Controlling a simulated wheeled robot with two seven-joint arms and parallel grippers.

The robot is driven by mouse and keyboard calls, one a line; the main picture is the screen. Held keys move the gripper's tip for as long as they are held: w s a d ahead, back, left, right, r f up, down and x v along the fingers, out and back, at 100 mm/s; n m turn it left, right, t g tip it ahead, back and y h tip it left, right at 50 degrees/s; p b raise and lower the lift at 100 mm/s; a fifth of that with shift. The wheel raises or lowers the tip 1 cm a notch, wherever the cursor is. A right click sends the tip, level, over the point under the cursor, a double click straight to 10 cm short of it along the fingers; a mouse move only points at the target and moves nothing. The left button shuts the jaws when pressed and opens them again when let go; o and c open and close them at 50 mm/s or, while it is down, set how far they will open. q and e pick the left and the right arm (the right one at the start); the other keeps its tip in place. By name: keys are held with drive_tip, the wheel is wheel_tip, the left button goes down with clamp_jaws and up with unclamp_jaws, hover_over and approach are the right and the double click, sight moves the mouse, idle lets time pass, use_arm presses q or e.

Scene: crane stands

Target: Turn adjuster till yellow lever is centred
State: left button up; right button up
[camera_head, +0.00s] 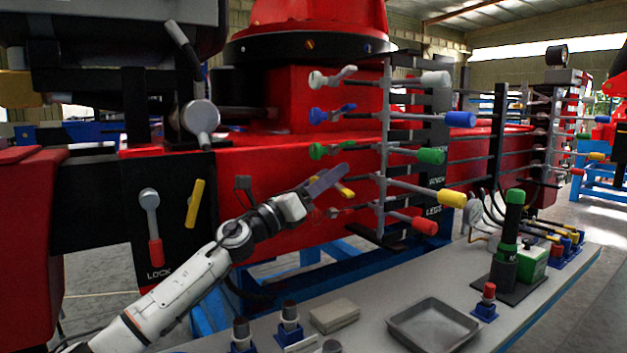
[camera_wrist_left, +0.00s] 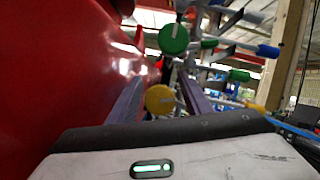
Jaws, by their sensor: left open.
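The yellow lever (camera_head: 452,198) sticks out to the right of the upright control rack, between the green and red levers, its handle end lower than its rack end. I cannot tell its exact angle. The yellow adjuster (camera_head: 346,190) is on the rack's left side, partly hidden by my left gripper (camera_head: 336,178). My right gripper is out of view.
A green adjuster (camera_head: 318,151) sits just above, and a blue one (camera_head: 318,115) higher up. The green lever (camera_head: 430,156) and red lever (camera_head: 425,225) flank the yellow one. The red crane body (camera_head: 270,165) is close behind. A grey tray (camera_head: 432,325) is on the bench below.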

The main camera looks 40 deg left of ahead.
use_arm(q)
drive_tip(key=s+a+b, duration=0.2)
drive_tip(key=s+a, duration=0.1)
drive_tip(key=s, duration=0.9)
drive_tip(key=shift+s+f, duration=0.2)
drive_tip(key=shift+s, duration=0.05)
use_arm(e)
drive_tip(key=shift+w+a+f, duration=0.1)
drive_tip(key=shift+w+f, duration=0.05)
use_arm(q)
drive_tip(key=shift+a, duration=0.15)
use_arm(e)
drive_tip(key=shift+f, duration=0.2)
